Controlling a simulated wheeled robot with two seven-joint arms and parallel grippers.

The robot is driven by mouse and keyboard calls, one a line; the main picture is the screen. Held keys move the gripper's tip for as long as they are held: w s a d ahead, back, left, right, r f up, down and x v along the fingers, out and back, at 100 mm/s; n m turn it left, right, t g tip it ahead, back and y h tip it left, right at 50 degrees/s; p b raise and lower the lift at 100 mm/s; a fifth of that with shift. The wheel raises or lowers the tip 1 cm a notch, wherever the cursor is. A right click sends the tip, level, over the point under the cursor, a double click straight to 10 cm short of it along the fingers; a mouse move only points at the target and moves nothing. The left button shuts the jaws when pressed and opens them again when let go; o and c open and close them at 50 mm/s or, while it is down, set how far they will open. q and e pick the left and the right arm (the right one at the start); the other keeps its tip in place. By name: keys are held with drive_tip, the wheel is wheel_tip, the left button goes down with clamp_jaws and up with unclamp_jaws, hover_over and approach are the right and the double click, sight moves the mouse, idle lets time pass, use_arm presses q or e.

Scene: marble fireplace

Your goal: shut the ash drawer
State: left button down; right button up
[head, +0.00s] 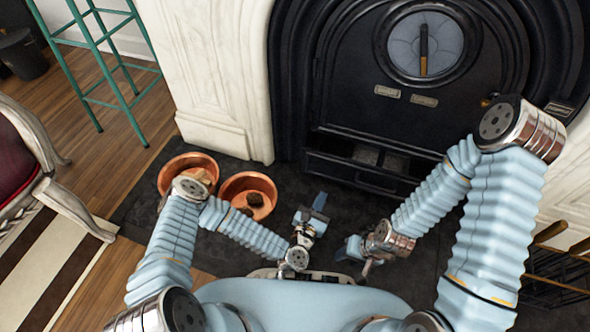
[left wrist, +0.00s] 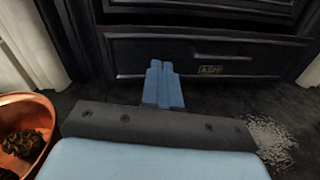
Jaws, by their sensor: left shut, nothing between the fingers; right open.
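The ash drawer (head: 352,176) is a black drawer low in the fireplace. It stands partly pulled out, and grey ash shows inside behind its front. In the left wrist view its front (left wrist: 150,57) carries a small ASH plate (left wrist: 224,70). My left gripper (head: 319,203) is shut and empty, in front of the drawer and apart from it in the head view. Its blue fingertips (left wrist: 162,70) point at the drawer front in the wrist view; whether they touch is hard to tell there. My right gripper (head: 347,249) is open and empty, lower, over the dark hearth.
Two copper pans (head: 187,164) (head: 248,188) with brown lumps stand on the hearth (head: 150,212) at the left. A pale ash patch (left wrist: 272,140) lies on the floor right of my left gripper. A rack with wooden handles (head: 555,262) stands at the far right.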

use_arm(q)
drive_tip(key=a+n+t+y, duration=0.1)
drive_tip(key=n, duration=0.1)
drive_tip(key=b, duration=0.2)
approach(331, 156)
drive_tip(key=x, duration=0.6)
drive_tip(key=shift+w+d+f, duration=0.15)
drive_tip(key=shift+w, duration=0.2)
use_arm(e)
drive_tip(key=shift+w+a+f, duration=0.15)
drive_tip(key=shift+w+f, duration=0.05)
drive_tip(key=shift+f, duration=0.4)
drive_tip(key=shift+w+a+f, duration=0.15)
drive_tip(key=shift+w+f, duration=0.05)
drive_tip(key=shift+f, duration=0.4)
